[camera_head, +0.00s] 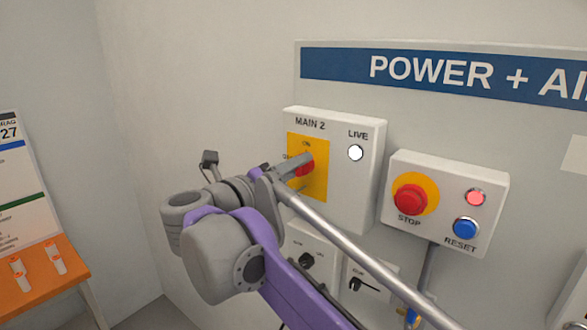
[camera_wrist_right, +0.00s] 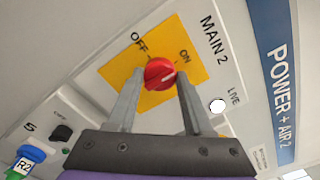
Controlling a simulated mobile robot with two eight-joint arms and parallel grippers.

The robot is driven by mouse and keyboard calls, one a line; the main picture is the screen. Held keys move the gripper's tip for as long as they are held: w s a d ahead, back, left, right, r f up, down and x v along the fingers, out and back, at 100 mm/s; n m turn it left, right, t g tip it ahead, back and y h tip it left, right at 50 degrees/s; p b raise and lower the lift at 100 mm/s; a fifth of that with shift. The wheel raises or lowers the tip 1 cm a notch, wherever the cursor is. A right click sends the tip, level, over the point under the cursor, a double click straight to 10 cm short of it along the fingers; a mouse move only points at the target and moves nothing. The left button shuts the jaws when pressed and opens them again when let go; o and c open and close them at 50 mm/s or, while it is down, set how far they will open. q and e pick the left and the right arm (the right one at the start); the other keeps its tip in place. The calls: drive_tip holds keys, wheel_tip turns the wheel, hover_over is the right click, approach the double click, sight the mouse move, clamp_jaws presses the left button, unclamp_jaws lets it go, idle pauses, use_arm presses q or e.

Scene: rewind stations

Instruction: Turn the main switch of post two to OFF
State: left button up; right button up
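The MAIN 2 switch box (camera_head: 365,205) is on the wall panel, with a yellow plate and a red rotary knob (camera_head: 304,166). In the right wrist view the knob (camera_wrist_right: 160,73) shows a pale mark pointing toward the ON side; OFF is printed at the upper left. The LIVE lamp (camera_head: 355,153) looks white and bright. My right gripper (camera_wrist_right: 160,72) has its two fingers on either side of the knob, tips close to its edges with slim gaps visible. Its fingers partly cover the knob in the head view. My left gripper is not in view.
A STOP/RESET box (camera_head: 447,203) with red and blue buttons sits right of the switch box. Smaller dial boxes (camera_head: 313,250) are below, partly behind my arm. An orange table (camera_head: 45,283) with small tagged items stands at the far left.

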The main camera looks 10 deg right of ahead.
clamp_jaws()
drive_tip(key=shift+n, duration=0.4)
drive_tip(key=n+p, duration=0.1)
drive_tip(key=n, duration=0.1)
drive_tip(key=shift+n, duration=0.3)
drive_tip(key=n, duration=0.3)
drive_tip(key=shift+n+p, duration=0.35)
drive_tip(key=shift+n, duration=0.05)
drive_tip(key=n, duration=0.5)
drive_tip(key=shift+f, duration=0.1)
drive_tip(key=n, duration=0.5)
drive_tip(key=shift+n, duration=0.3)
